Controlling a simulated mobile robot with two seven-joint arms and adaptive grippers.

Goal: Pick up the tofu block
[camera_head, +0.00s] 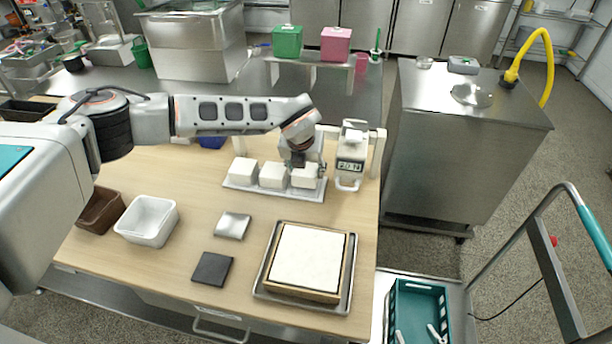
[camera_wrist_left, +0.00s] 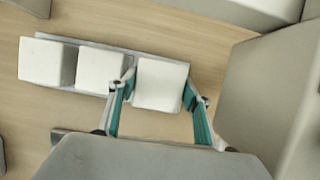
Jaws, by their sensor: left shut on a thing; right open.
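A white tofu block (camera_head: 305,178) sits at the right end of a row of three white blocks on a pale flat tray (camera_head: 240,187). My left gripper (camera_wrist_left: 158,88) is shut on this block, one finger at each side. The block also shows in the left wrist view (camera_wrist_left: 160,84). It is at the tray's right end; I cannot tell if it is lifted. The other two blocks (camera_head: 272,175) stand to its left. My right gripper (camera_head: 417,335) shows only in part at the bottom edge, its pale fingertips apart and empty over a teal crate (camera_head: 420,287).
A scale with a display (camera_head: 349,166) stands close to the right of the tray. A large white slab in a wooden frame (camera_head: 310,258), a white bin (camera_head: 148,220), a brown bin (camera_head: 101,211) and two small plates stand nearer.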

